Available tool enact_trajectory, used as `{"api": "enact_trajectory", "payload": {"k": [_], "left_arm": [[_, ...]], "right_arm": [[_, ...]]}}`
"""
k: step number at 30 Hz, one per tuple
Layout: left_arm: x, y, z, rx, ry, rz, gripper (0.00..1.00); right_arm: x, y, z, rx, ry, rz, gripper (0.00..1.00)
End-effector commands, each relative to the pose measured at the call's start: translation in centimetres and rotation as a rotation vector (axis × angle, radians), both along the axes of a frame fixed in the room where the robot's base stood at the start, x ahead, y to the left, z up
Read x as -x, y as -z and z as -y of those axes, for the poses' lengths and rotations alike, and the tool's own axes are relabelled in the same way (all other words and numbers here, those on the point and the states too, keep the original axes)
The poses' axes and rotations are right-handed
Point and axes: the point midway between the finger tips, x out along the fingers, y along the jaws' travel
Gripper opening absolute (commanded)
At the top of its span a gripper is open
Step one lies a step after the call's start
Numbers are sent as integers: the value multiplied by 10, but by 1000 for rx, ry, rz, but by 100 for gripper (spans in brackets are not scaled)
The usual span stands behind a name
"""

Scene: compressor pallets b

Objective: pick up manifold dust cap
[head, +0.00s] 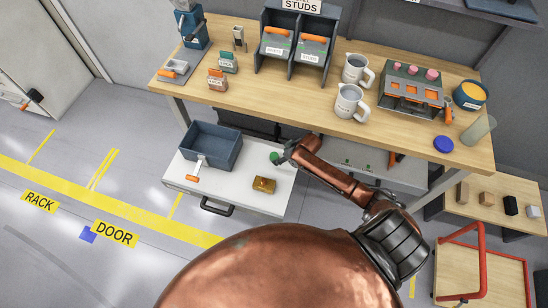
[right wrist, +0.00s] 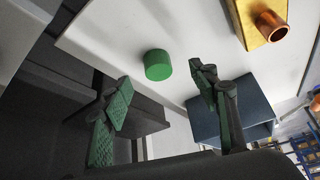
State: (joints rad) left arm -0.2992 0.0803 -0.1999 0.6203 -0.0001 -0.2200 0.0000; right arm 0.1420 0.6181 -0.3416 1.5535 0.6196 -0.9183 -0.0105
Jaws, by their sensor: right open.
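A small green cylinder, which looks like the dust cap (head: 275,156), stands on a white pull-out surface under the bench. It also shows in the right wrist view (right wrist: 157,66), upright on the white surface. My right gripper (head: 284,155) is beside it, reaching in from the right. In the right wrist view the two green-padded fingers (right wrist: 160,93) are spread apart with nothing between them, and the cap is beyond the tips, roughly in line with the gap. A brass block with a copper tube (head: 263,185) lies nearby. My left gripper is not in view.
The white surface (head: 250,208) has a dark handle at its front. A blue-grey bin (head: 211,146) and an orange-handled tool (head: 194,175) are on its left part. The wooden bench top (head: 320,99) overhangs behind, with pitchers, studs bins and a blue disc (head: 444,144).

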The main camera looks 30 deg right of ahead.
Motion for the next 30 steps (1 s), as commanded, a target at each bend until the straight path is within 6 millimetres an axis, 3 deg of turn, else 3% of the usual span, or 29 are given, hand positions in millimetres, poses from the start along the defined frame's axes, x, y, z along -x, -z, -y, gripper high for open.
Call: {"api": "enact_trajectory", "payload": {"k": [18, 30], "left_arm": [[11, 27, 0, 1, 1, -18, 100], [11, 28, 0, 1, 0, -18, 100]], "right_arm": [[-46, 57, -9, -1, 6, 3, 55], [-51, 61, -10, 0, 5, 6, 51]]}}
